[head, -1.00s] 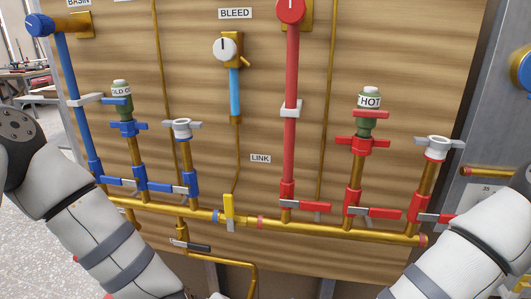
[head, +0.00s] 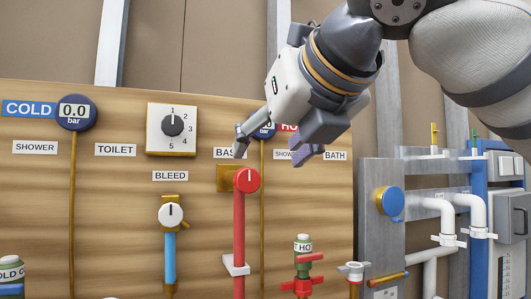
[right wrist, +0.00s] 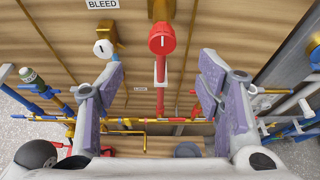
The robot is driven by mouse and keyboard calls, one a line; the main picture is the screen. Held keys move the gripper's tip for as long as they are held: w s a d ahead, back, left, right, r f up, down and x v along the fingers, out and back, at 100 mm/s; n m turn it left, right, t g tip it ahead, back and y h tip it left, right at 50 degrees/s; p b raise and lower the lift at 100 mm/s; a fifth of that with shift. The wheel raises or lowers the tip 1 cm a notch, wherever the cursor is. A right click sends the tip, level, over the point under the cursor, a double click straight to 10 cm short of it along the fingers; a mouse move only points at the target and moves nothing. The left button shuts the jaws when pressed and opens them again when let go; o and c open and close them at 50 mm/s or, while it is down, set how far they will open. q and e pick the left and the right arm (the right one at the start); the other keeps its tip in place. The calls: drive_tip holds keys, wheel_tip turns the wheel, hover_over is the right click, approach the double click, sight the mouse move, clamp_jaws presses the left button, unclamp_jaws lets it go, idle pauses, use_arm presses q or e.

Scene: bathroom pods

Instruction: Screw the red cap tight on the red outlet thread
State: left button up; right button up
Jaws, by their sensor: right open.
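My right gripper (head: 273,150) is open and empty, above and right of the cap in the head view. In the right wrist view the red cap (right wrist: 162,38) appears beyond and between the spread fingers (right wrist: 160,75), not touched. My left gripper is out of view.
The white BLEED knob (head: 171,215) stands left of the red pipe. A green HOT bottle-like part (head: 303,244) is at lower right. A round gauge (head: 265,129) is partly behind my gripper. A grey panel with a blue knob (head: 391,201) stands further right.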

sight(250, 178)
drive_tip(key=x, duration=1.2)
drive_tip(key=shift+w+d+f, duration=0.1)
drive_tip(key=shift+d+f, duration=0.05)
drive_tip(key=shift+f, duration=0.05)
